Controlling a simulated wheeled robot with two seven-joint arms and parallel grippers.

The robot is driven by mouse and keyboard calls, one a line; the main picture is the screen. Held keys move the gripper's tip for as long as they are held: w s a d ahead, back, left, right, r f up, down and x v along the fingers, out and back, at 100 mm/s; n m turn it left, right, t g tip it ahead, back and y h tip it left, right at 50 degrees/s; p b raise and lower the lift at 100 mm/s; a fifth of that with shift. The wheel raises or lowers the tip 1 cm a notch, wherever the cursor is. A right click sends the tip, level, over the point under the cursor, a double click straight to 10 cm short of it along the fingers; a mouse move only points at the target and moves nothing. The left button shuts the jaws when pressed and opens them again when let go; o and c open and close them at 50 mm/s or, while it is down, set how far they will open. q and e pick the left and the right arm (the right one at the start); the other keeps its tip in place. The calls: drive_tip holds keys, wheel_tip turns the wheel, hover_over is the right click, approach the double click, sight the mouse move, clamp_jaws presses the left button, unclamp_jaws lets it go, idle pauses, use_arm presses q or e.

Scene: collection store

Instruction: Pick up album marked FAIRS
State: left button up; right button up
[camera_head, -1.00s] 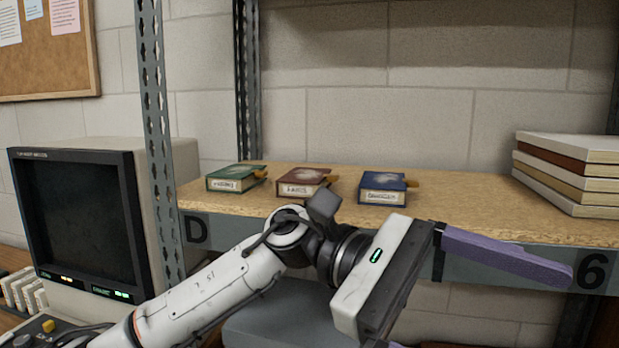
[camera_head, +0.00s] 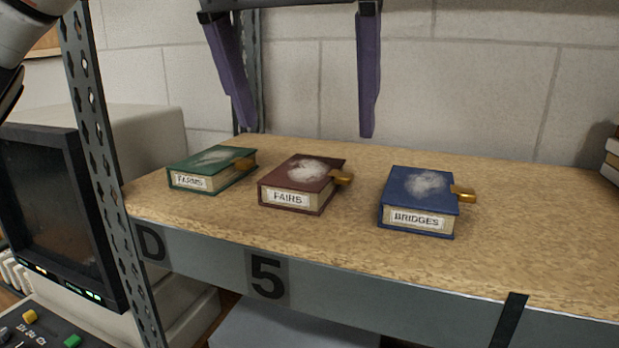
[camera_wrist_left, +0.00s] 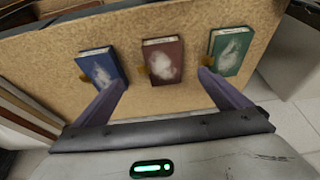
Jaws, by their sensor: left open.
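The dark red album marked FAIRS (camera_head: 304,180) lies flat on the shelf between two others, label facing front, a pale worn patch on its cover and a brass clasp on its right side. It also shows in the left wrist view (camera_wrist_left: 164,62), centred between the fingers. My left gripper (camera_head: 305,130) is open with two purple fingers pointing down, above and apart from the albums; it also shows in the left wrist view (camera_wrist_left: 164,78). The green album marked FARMS (camera_head: 211,167) lies to the left and the blue album marked BRIDGES (camera_head: 420,199) to the right. My right gripper is not in view.
The wooden shelf (camera_head: 520,245) has a grey front edge marked D and 5. A perforated metal post (camera_head: 92,150) stands at its left front, beside a monitor (camera_head: 50,220). A stack of books (camera_head: 612,160) sits at the far right. The board right of BRIDGES is clear.

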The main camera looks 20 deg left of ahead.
sight(313, 170)
use_arm(q)
drive_tip(key=x, duration=0.8)
drive_tip(key=shift+d, duration=0.1)
drive_tip(key=shift+r, duration=0.1)
drive_tip(key=c, duration=1.3)
